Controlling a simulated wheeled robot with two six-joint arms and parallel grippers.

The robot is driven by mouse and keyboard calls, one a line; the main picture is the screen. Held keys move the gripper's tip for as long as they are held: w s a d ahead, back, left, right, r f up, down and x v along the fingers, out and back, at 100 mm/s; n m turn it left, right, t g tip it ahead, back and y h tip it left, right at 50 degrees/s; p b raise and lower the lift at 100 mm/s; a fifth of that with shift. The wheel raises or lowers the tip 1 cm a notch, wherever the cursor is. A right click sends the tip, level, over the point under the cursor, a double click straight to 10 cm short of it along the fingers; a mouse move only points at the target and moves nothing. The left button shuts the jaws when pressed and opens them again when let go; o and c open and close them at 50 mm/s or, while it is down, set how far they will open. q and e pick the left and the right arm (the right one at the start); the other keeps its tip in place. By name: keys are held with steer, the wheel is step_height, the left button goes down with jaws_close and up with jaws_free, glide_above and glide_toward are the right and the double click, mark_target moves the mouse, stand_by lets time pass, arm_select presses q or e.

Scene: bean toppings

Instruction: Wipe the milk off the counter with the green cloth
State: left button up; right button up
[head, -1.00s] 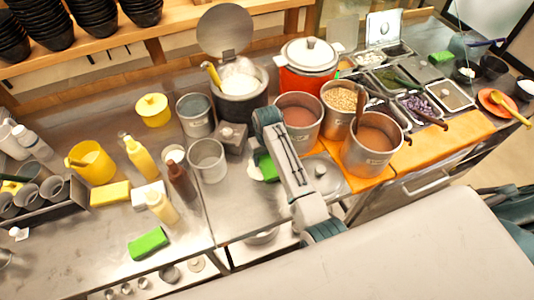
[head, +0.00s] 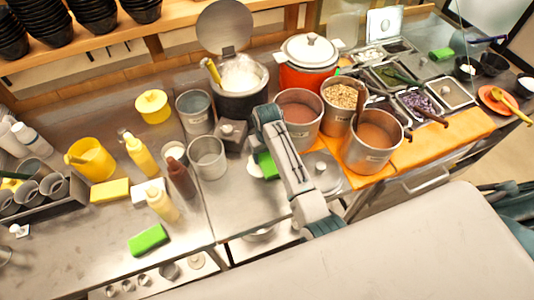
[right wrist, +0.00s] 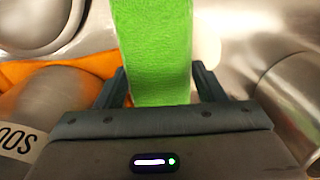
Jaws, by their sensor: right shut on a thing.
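The green cloth (right wrist: 152,45) is between the two fingers of my right gripper (right wrist: 160,88), which is shut on it. In the head view, part of the green cloth (head: 267,166) shows left of my right arm, low over the counter; the arm hides the gripper's fingertips. A small white patch, seemingly the milk (head: 255,170), shows beside the cloth on the steel counter (head: 235,205). A white patch (right wrist: 205,42) also shows right of the cloth in the right wrist view. Whether the cloth touches the counter is unclear. My left gripper is not in view.
A lidded inset (head: 320,172) and a pot of brown liquid (head: 372,143) are to the right. A separate green sponge (head: 148,240) lies at front left.

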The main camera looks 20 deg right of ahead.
steer(key=shift+f, duration=0.3)
steer(key=shift+a, duration=0.15)
steer(key=shift+s+a, duration=0.1)
steer(key=shift+a, duration=1.85)
steer(key=shift+s+a, duration=0.1)
steer(key=shift+a, duration=0.15)
steer(key=shift+c, duration=0.3)
steer(key=shift+a+r, duration=0.1)
steer(key=shift+r, duration=0.05)
steer(key=shift+w+d, duration=0.2)
steer(key=shift+d, duration=0.45)
steer(key=shift+w+d, duration=0.15)
steer(key=shift+d, duration=0.5)
steer(key=shift+s+d, duration=0.15)
steer(key=shift+d, duration=1)
